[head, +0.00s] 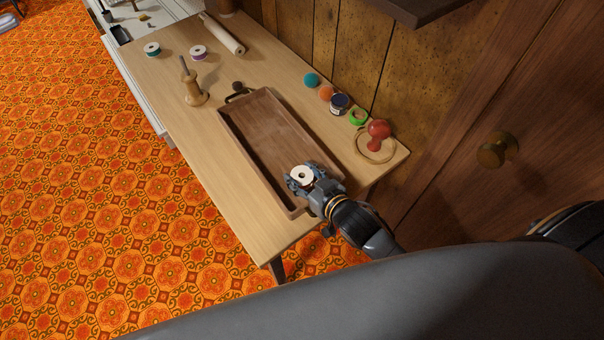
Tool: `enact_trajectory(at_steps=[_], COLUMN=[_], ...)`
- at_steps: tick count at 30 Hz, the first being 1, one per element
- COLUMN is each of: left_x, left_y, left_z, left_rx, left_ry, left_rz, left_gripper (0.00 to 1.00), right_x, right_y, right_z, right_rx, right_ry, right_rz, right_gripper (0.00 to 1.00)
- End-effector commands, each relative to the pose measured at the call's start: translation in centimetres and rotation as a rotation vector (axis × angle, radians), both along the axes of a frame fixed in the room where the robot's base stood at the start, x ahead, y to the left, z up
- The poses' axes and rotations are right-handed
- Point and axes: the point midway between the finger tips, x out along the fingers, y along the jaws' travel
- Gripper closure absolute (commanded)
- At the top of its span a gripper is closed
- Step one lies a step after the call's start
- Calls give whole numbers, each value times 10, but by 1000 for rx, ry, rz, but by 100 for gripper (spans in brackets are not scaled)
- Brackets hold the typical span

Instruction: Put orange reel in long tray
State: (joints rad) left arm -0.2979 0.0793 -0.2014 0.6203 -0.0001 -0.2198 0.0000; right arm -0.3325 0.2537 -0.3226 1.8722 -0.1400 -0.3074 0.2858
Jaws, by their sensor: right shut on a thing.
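My right gripper (301,178) is shut on a reel (303,174) with a white, round top and a dark centre hole. Most of the reel's side is hidden by the fingers, so its thread colour is hard to make out. The gripper and reel are over the near end of the long tray (240,140), a brown wooden tray lying lengthwise on the table. I cannot tell whether the reel touches the tray floor. The visible tray floor is bare. My left gripper is not in view.
On the table (222,210), a green reel (152,49), a purple reel (198,53) and a wooden stand (192,92) are left of the tray. A pale roll (224,35) lies behind. Small balls, a dark jar (340,104), a green ring (358,117) and a red-topped object (378,131) line the wall side.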

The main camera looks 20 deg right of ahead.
Motion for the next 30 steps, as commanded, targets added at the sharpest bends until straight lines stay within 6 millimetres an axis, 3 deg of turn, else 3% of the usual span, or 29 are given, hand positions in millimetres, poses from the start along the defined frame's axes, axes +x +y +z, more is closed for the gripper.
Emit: enact_trajectory(at_steps=[5, 6, 9, 20, 30], left_x=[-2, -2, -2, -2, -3], left_y=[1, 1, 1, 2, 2], left_z=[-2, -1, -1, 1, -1], left_rx=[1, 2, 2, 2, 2], left_ry=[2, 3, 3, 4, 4], left_rz=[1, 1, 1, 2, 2], left_gripper=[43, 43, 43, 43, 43], right_x=[0, 0, 0, 0, -51], right_y=[0, 0, 0, 0, -15], right_z=[-3, -3, -2, 2, 20], right_rx=[0, -1, -1, -1, -1], right_ry=[0, 0, 1, 0, 4], right_rz=[0, 0, 0, 0, 0], right_gripper=[75, 45, 28, 28, 28])
